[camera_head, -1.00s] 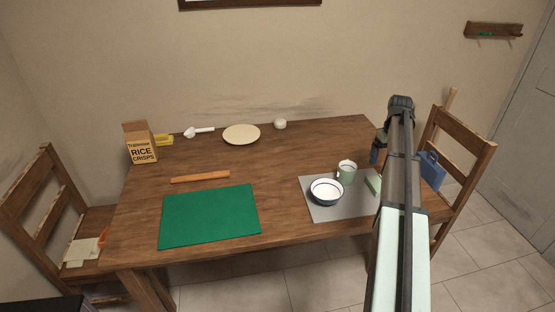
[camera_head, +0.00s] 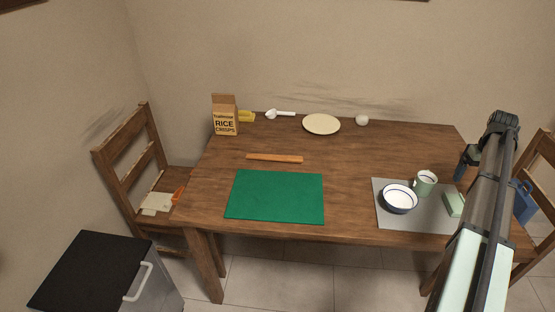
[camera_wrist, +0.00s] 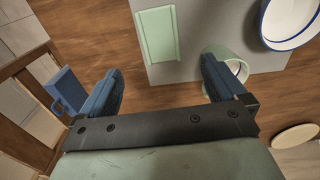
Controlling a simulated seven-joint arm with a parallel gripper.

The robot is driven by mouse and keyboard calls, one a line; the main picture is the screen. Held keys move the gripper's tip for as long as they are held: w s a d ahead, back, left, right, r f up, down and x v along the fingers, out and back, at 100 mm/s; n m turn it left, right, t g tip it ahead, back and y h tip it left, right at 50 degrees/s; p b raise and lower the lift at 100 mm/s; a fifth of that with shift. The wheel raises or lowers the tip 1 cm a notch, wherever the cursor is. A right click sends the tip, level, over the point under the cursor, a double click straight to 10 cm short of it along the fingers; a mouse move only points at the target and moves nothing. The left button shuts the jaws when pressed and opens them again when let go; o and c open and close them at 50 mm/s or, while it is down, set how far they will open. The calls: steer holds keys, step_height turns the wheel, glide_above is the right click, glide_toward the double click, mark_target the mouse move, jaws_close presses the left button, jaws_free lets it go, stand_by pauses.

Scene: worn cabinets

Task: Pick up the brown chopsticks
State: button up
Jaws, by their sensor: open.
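A thin orange-brown bar (camera_head: 275,158), the only thing in view that fits the brown chopsticks, lies flat on the wooden table just behind the green mat. I cannot make out separate sticks. It is not in the wrist view. My gripper (camera_head: 466,163) is above the table's right end, far to the right of the bar. In the wrist view my gripper (camera_wrist: 162,78) is open, with nothing between its fingers.
A green mat (camera_head: 275,197) lies in front of the bar. A grey mat (camera_head: 390,222) at right holds a bowl (camera_head: 399,199), a cup (camera_head: 426,183) and a green block (camera_head: 453,204). A cereal box (camera_head: 225,115) and plate (camera_head: 321,124) stand behind. The table's middle is clear.

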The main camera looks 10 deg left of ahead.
steer(key=shift+c, duration=0.3)
steer(key=c, duration=0.5)
steer(key=shift+c, duration=0.2)
